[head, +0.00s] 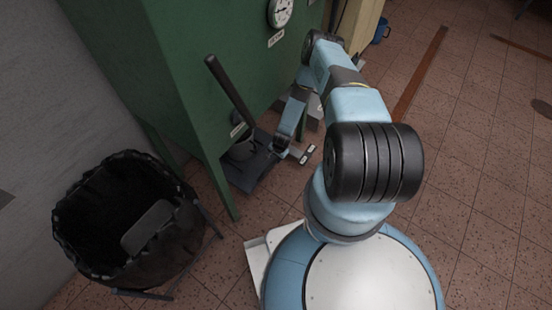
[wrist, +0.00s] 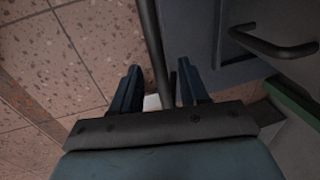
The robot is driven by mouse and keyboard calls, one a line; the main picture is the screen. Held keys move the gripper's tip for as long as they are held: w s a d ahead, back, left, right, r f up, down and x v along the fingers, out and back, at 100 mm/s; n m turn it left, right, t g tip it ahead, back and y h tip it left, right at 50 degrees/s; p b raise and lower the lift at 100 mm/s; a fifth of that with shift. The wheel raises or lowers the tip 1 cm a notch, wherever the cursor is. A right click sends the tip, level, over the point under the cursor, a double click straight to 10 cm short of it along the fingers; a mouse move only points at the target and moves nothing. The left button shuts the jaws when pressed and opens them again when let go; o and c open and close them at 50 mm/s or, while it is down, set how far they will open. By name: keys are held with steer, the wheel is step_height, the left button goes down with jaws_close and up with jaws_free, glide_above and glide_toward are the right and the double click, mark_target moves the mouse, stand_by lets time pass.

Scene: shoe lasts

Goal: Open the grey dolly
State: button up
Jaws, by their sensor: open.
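A low dark grey body, which I take for the grey dolly (head: 248,174), sits on the floor beneath the green machine in the head view. In the wrist view, grey panels (wrist: 285,75) on the right carry a dark curved handle (wrist: 272,44). My gripper (head: 303,155) is low, beside the right side of the grey body. In the wrist view my gripper (wrist: 159,85) is open. A dark round bar (wrist: 152,45) runs between the fingers in the picture. I cannot tell whether they touch it. My arm hides part of the area behind the gripper.
The green machine (head: 175,75) stands on legs, with a gauge (head: 281,11) on its front. A dark lever (head: 230,90) slants up before it. A black-lined bin (head: 125,225) stands at lower left. Tiled floor (head: 480,180) is clear on the right.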

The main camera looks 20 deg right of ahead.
steer(key=shift+w+f, duration=0.1)
steer(key=shift+f, duration=0.5)
steer(key=shift+c, duration=0.2)
steer(key=shift+a, duration=0.1)
jaws_close()
